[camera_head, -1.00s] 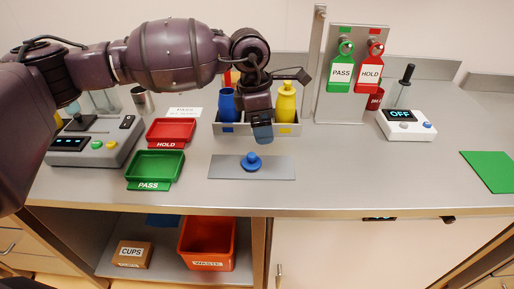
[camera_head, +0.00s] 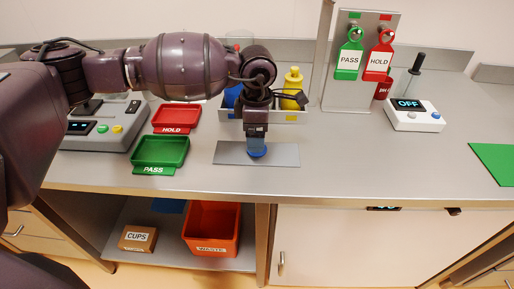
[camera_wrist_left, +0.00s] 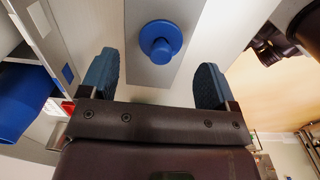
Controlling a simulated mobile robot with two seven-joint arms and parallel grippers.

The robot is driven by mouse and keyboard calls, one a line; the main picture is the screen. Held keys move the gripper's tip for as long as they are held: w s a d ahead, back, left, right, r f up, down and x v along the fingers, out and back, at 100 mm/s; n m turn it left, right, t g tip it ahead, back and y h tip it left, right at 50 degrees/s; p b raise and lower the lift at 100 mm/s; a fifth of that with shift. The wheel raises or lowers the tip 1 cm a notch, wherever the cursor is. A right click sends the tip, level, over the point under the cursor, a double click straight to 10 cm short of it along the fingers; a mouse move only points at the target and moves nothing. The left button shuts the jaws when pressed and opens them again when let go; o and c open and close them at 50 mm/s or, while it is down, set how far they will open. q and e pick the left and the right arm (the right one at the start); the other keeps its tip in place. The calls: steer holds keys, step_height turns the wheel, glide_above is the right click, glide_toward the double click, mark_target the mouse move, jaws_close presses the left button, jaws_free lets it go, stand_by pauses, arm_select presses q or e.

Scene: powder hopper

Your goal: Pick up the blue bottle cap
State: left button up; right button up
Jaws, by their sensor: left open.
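The blue bottle cap (camera_head: 258,153) lies on the grey mat (camera_head: 284,154) on the counter. In the left wrist view the cap (camera_wrist_left: 160,41) shows as a round blue disc with a knob, ahead of the fingers and between their lines. My left gripper (camera_head: 257,142) points down over the cap in the head view and hides part of it. In the wrist view its two blue-padded fingers (camera_wrist_left: 158,84) are apart with nothing between them. I cannot tell the exact height above the cap. My right gripper is in neither view.
Behind the mat, a grey bin holds a blue bottle (camera_head: 233,97) and a yellow bottle (camera_head: 292,90). Green PASS (camera_head: 160,151) and red HOLD (camera_head: 177,118) trays stand left. A white OFF device (camera_head: 414,116) stands right.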

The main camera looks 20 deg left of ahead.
arm_select(q)
step_height(320, 180, down, 4)
steer(key=shift+f, duration=0.1)
steer(key=c, duration=0.9)
steer(key=shift+c, duration=0.5)
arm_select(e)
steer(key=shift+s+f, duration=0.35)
arm_select(q)
steer(key=shift+r, duration=0.2)
